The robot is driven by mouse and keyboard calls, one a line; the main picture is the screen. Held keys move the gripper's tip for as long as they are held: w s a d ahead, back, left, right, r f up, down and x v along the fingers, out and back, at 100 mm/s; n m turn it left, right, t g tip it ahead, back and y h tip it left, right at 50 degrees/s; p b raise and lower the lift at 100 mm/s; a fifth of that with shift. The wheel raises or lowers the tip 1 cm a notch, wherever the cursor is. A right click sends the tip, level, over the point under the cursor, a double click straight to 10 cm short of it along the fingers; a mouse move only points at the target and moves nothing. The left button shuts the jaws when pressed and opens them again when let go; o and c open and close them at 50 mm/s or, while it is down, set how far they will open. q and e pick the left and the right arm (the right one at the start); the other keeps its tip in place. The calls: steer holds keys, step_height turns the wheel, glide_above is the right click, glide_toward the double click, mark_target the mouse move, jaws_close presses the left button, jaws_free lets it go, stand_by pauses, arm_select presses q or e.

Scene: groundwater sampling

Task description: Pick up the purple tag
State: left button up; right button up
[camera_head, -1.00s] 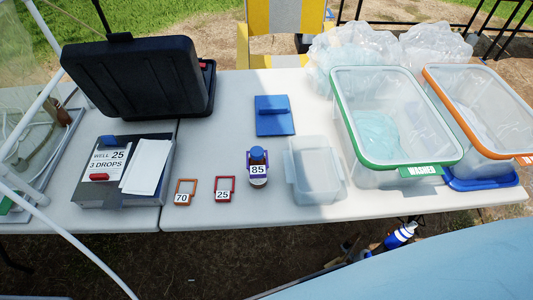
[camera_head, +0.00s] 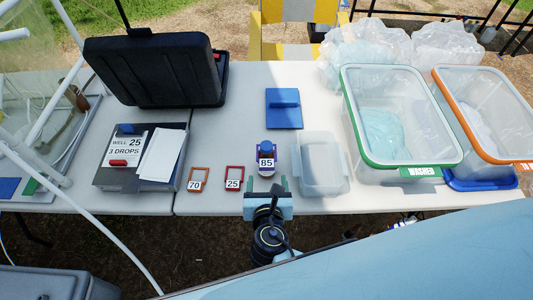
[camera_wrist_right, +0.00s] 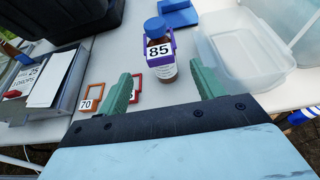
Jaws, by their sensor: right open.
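The purple tag (camera_head: 266,162), marked 85, is around a small brown bottle with a blue cap (camera_head: 267,147) standing on the table. In the right wrist view the purple tag (camera_wrist_right: 158,50) faces me, upright against the bottle (camera_wrist_right: 163,70). My right gripper (camera_head: 266,185) is open and empty at the table's front edge, just in front of the bottle. In the right wrist view its green fingers (camera_wrist_right: 166,88) are spread apart, with the bottle beyond and between them. My left gripper is not in view.
An orange tag 70 (camera_head: 198,173) and a red tag 25 (camera_head: 234,172) lie left of the bottle. A clear container (camera_head: 320,165) stands close on its right. A blue block (camera_head: 284,118) lies behind. A grey box (camera_head: 172,172) and black case (camera_head: 155,75) stand left.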

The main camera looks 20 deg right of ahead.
mark_target(267, 166)
steer(key=x, duration=0.7)
steer(key=shift+w+b, duration=0.1)
steer(key=shift+b, duration=0.2)
steer(key=shift+r, duration=0.1)
steer(key=c, duration=1)
